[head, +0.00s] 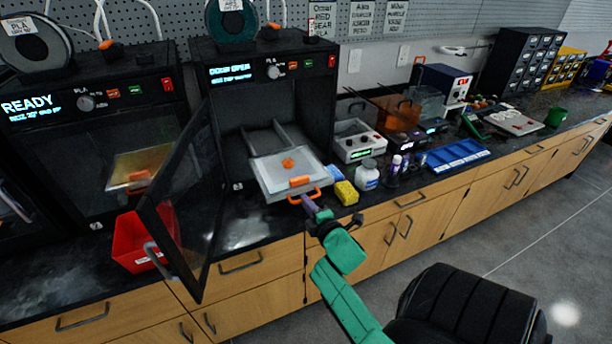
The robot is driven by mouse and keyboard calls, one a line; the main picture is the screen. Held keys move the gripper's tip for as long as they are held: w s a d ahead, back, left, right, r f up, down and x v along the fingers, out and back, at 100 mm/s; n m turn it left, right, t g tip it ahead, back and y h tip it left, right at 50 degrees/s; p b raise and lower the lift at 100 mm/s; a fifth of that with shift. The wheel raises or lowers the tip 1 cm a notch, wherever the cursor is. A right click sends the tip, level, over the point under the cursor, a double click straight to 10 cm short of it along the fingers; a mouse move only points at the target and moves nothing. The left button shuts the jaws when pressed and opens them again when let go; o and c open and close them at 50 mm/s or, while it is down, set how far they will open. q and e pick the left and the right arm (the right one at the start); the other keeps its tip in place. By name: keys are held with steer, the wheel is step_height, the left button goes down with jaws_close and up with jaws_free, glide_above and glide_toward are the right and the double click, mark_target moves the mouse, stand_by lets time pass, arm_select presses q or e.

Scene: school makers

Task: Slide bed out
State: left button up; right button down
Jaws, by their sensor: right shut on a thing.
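The printer (230,60) in the middle has its glass door (188,195) swung open to the left, and its display reads "DOOR OPEN". Its grey bed (268,184) sits out past the front of the chamber, with two rails (262,140) showing behind it. A small orange print (288,163) lies on the bed. An orange handle (304,194) is at the bed's front edge. My right gripper (309,201) is at the handle and shut on it. The fingertips are small and partly hidden here. My left gripper is not in view.
A red bin (136,243) stands on the counter behind the open door. A yellow sponge (346,192) and a white bottle (367,175) stand close right of the bed.

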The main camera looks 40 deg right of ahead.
steer(key=shift+s+f, duration=0.1)
steer(key=shift+f, duration=0.2)
steer(key=c, duration=1.1)
jaws_free()
steer(key=shift+o, duration=0.9)
steer(key=shift+s+r, duration=0.1)
steer(key=shift+s, duration=0.05)
steer(key=b+v, duration=0.1)
steer(key=v, duration=1.3)
steer(key=shift+s+a+r+b, duration=0.25)
steer(key=shift+s+b, duration=0.05)
steer(key=shift+b, duration=0.05)
